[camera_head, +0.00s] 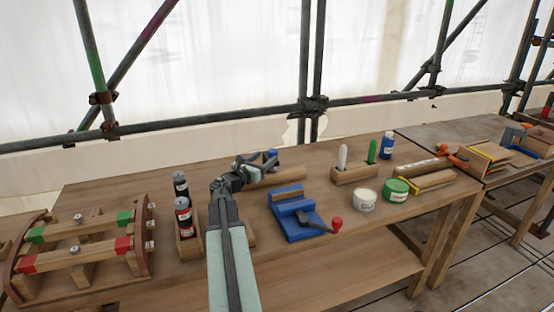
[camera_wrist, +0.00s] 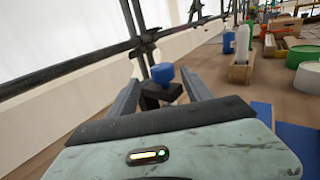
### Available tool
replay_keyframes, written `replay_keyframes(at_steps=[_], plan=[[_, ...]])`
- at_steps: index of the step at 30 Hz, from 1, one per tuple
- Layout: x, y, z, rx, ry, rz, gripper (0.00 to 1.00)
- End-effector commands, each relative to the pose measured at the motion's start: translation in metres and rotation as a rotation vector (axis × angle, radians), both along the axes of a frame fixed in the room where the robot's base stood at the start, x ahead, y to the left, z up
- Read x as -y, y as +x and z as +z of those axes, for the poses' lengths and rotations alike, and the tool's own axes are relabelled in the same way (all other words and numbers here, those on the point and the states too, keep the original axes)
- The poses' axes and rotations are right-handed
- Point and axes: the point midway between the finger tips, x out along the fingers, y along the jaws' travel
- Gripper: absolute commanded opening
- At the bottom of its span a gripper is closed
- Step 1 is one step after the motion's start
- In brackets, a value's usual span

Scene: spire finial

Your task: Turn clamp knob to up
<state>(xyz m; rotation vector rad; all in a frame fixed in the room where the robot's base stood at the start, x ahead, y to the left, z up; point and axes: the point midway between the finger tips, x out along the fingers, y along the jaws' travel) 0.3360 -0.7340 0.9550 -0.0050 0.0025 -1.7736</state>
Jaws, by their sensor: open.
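In the wrist view a blue knob (camera_wrist: 162,73) sits on a black fitting (camera_wrist: 160,95), between the two fingers of my gripper (camera_wrist: 160,78). The fingers stand apart on either side, and I cannot tell whether they touch it. In the head view the blue knob (camera_head: 271,154) is at the back of the bench, just right of my open gripper (camera_head: 254,164). A wooden block (camera_head: 280,176) lies beside it. A blue clamp-like device (camera_head: 290,205) with a red-ended lever (camera_head: 337,224) stands nearer the front. Which part is the clamp knob is not labelled.
Dark bottles (camera_head: 182,205) stand in a wooden holder left of my arm. A wooden rack (camera_head: 85,248) with red and green blocks is further left. A holder with white and green tools (camera_head: 354,172) and two tubs (camera_head: 364,200) stand right. Scaffold poles run behind the bench.

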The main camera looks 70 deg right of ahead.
Motion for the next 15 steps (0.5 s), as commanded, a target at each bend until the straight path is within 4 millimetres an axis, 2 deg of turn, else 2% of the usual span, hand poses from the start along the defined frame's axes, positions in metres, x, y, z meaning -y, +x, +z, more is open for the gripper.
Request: replay_keyframes(at_steps=[5, 12, 15], plan=[[0.021, -0.01, 0.001, 0.002, 0.001, -0.01, 0.58], [0.066, -0.022, 0.001, 0.004, 0.001, -0.016, 0.58], [0.078, -0.026, 0.001, 0.004, 0.001, -0.015, 0.58]])
